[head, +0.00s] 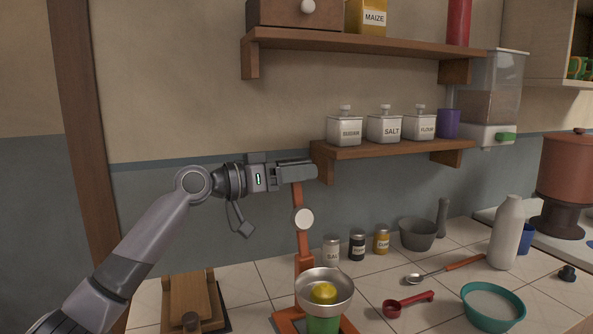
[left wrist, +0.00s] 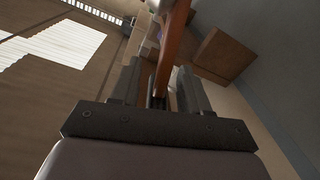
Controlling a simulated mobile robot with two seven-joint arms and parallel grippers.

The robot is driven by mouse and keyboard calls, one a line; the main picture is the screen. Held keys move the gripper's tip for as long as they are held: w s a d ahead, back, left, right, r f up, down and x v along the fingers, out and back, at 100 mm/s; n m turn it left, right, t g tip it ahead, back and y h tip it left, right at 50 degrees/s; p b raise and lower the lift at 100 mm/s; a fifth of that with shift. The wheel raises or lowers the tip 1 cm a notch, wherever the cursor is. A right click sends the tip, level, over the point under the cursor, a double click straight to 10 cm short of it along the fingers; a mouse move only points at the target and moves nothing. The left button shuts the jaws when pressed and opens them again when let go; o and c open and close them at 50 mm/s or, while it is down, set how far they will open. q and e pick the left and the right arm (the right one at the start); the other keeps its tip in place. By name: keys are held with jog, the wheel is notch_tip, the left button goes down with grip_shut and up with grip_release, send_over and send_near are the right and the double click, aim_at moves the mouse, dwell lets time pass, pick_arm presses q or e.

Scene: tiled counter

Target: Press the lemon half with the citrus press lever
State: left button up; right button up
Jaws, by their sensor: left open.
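The citrus press has an orange-red stand, a round pale joint and a lever (head: 298,195) that points almost straight up. The lemon half (head: 323,292), yellow, sits in the press's metal bowl (head: 342,283), above a green cup (head: 322,325). My left gripper (head: 304,171) is at the upper end of the lever, reaching in from the left. In the left wrist view the orange lever (left wrist: 172,50) runs between the two open fingers (left wrist: 162,88); I cannot tell whether either finger touches it. My right gripper does not show.
A wooden board (head: 188,296) lies left of the press. Small jars (head: 357,246), a grey mortar (head: 418,233), a red scoop (head: 408,303), a teal bowl (head: 493,306) and a white bottle (head: 506,233) stand or lie to the right. A shelf (head: 400,149) with canisters hangs near the gripper.

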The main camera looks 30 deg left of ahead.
pick_arm(q)
grip_shut()
jog(key=shift+r, duration=0.15)
